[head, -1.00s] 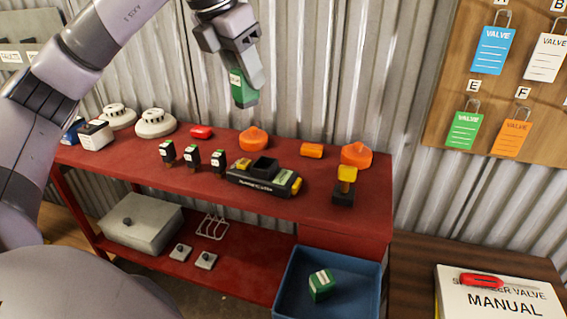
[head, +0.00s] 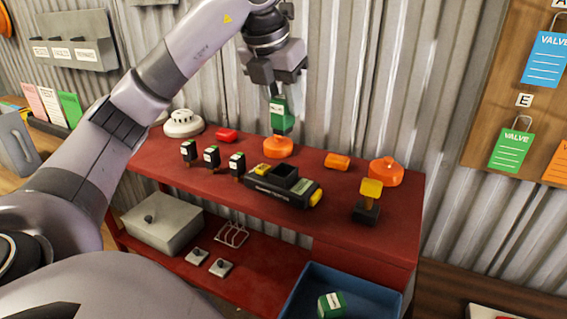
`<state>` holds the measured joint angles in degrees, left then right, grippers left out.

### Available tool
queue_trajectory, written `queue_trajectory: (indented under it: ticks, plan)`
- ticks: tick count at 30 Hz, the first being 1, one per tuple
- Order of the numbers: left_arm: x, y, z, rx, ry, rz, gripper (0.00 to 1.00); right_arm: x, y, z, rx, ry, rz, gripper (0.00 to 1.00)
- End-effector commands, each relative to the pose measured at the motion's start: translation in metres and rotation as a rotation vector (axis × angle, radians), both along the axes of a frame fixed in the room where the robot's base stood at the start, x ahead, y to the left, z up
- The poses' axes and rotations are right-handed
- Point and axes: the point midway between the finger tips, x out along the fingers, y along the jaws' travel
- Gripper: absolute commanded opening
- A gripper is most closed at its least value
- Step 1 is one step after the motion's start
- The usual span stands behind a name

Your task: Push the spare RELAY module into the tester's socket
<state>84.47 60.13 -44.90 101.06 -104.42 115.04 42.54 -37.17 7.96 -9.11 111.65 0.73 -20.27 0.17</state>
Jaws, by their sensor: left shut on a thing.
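My left gripper (head: 279,92) is shut on a green module (head: 280,117) with a white label and a dark lower end. It holds the module upright, pointing down, in the air above the red bench. The black tester (head: 268,190) lies on the bench below and has a raised dark socket (head: 287,170) on top. In the picture the module hangs slightly above and left of the socket, in front of an orange dome; the two are apart. The label's wording is too small to read. My right gripper is not in view.
Several small labelled modules (head: 211,157) stand left of the tester. Orange domes (head: 386,172), an orange cylinder (head: 337,161) and a yellow-topped black block (head: 368,204) stand around it. A blue bin (head: 345,285) below holds a green block (head: 331,304). Corrugated wall rises behind.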

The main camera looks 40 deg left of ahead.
Motion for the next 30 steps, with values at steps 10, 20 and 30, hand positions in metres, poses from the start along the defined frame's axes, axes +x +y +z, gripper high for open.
queue_trajectory:
  ticks: [10,20,30]
  plan:
    - [0.000,0.001,-0.060,0.001,0.000,0.001,0.05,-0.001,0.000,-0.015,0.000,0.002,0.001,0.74]
    - [-0.001,0.001,-0.101,0.001,0.002,0.001,0.05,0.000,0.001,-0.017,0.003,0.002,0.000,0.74]
    - [0.000,0.000,-0.105,0.000,0.000,0.000,0.05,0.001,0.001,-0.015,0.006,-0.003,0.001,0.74]
